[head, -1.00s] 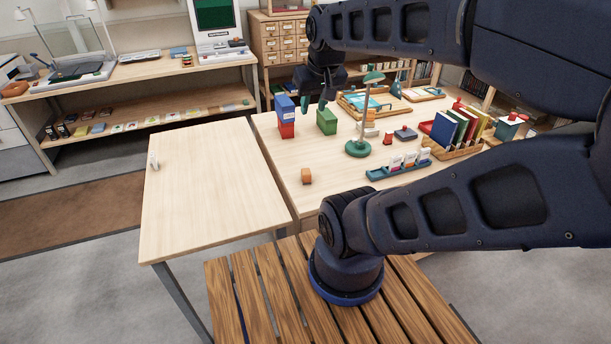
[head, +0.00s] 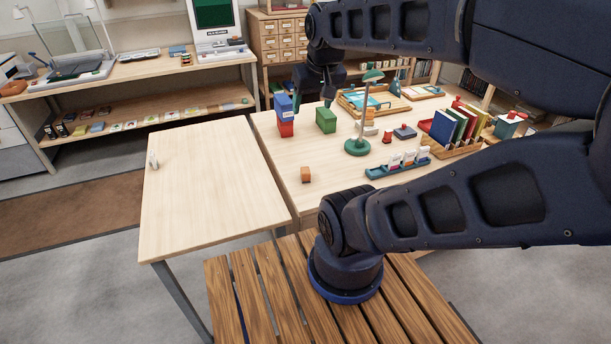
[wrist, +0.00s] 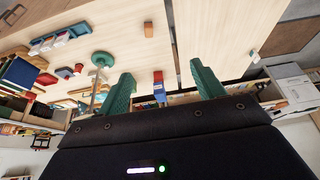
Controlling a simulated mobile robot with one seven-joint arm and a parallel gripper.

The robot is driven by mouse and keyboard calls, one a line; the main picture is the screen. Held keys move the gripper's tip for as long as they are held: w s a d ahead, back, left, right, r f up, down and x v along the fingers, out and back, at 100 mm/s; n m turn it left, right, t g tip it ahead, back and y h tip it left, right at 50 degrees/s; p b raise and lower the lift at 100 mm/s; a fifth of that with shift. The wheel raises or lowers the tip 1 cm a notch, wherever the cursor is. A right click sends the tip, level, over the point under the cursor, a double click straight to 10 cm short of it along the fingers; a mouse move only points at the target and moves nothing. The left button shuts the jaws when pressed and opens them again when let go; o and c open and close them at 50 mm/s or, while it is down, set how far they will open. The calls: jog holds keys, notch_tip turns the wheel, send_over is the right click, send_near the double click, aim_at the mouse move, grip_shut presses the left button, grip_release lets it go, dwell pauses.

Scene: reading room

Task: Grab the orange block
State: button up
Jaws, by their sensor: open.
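The orange block (head: 306,174) lies alone on the near part of the right-hand table, by its left side. It also shows near the top of the wrist view (wrist: 148,30). My gripper (head: 314,98) is over the far part of that table, well apart from the orange block. In the wrist view its two green fingers (wrist: 161,68) stand wide apart with nothing held. A blue block (head: 284,104) on a red block (head: 286,129) and a green block (head: 326,120) stand near and below my gripper. The gap between the fingers and these blocks is hard to judge.
A green lamp (head: 357,147) stands right of the green block. A teal card rack (head: 398,168) and a wooden book holder (head: 455,152) are further right. The left table (head: 205,190) is mostly bare, and the surface around the orange block is clear.

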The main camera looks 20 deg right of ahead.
jog(key=shift+w, duration=0.1)
jog(key=m+g, duration=0.5)
jog(key=m, duration=1.6)
send_over(306, 169)
jog(key=f, duration=2.8)
jog(key=shift+s, duration=0.4)
jog(key=shift+a+f, duration=0.1)
jog(key=shift+f, duration=2.35)
jog(key=shift+w+f, duration=0.15)
jog(key=shift+f, duration=1.15)
jog(key=shift+w+f, duration=0.15)
jog(key=shift+f, duration=1.15)
jog(key=c, duration=1.1)
